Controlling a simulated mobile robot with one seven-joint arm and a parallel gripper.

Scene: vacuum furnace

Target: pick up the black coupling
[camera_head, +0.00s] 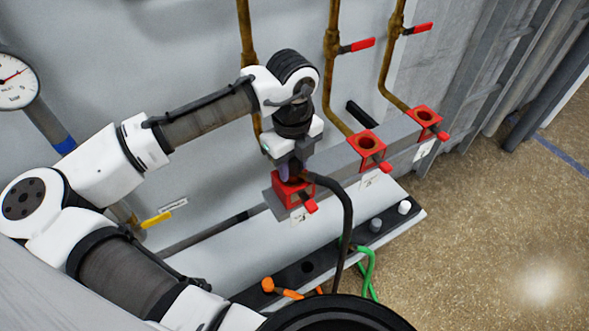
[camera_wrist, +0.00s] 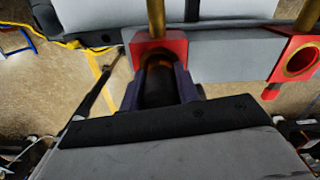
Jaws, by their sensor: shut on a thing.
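The black coupling (camera_wrist: 158,88) sits between the two dark fingers of my gripper (camera_wrist: 160,92) in the wrist view. My gripper is shut on it. In the head view my gripper (camera_head: 291,172) points down at the leftmost red block (camera_head: 291,192). The coupling is mostly hidden there by the fingers. A black hose (camera_head: 346,200) leaves the gripper area to the right and bends down. The same red block (camera_wrist: 176,48) shows right beyond the coupling in the wrist view. I cannot tell whether the coupling is still seated in the block.
Two more red blocks (camera_head: 367,146) (camera_head: 424,120) with round openings stand along the grey rail (camera_head: 333,160). Brass pipes (camera_head: 333,80) with red-handled valves run up the wall. Black, white and orange connectors and green hoses (camera_head: 368,262) lie below. Open floor is at right.

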